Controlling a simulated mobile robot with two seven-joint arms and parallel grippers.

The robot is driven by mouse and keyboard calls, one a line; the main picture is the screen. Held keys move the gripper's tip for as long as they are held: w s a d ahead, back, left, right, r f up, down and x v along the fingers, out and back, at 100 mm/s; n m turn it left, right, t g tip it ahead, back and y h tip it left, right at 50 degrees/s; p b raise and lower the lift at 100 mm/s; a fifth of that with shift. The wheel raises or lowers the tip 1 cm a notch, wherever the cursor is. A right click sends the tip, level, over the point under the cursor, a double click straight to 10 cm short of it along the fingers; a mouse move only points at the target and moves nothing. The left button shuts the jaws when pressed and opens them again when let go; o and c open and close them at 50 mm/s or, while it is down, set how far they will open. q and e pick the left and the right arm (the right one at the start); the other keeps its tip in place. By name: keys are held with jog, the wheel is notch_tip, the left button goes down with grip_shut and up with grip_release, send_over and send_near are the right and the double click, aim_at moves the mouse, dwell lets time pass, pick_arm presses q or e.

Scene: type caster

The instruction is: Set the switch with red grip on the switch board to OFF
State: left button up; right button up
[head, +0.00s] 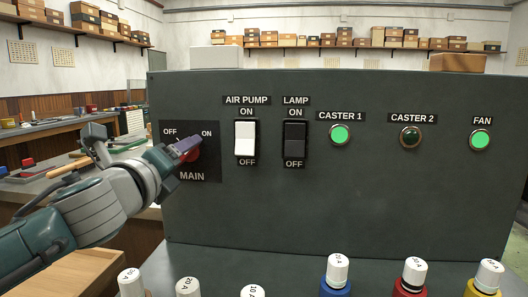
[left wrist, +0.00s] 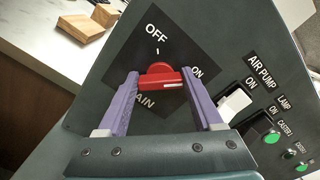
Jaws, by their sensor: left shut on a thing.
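The main switch with its red grip (head: 193,157) sits on a black plate marked OFF, ON and MAIN at the left of the switch board (head: 330,215). In the left wrist view the red grip (left wrist: 160,78) lies crosswise, and its white line is at the end on the ON side, away from the OFF mark. My left gripper (head: 187,147) is at the switch in the head view. In the left wrist view its purple fingers (left wrist: 162,82) are shut on the red grip, one at each end. My right gripper is not in view.
To the right are a white AIR PUMP rocker (head: 245,138), a black LAMP rocker (head: 294,143), lit green CASTER 1 (head: 340,135) and FAN (head: 480,139) lights and a dark CASTER 2 light (head: 410,136). Several white-capped posts (head: 337,270) stand in front of the board.

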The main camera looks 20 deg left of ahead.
pick_arm(q)
jog(key=shift+n, duration=0.4)
jog(key=shift+f+n+p, duration=0.2)
jog(key=shift+n, duration=4.05)
jog(key=shift+f+n+p, duration=0.15)
jog(key=shift+n+p, duration=0.05)
jog(key=shift+n, duration=4.05)
jog(key=o, duration=1.4)
jog(key=shift+c, duration=0.2)
jog(key=shift+s, duration=0.1)
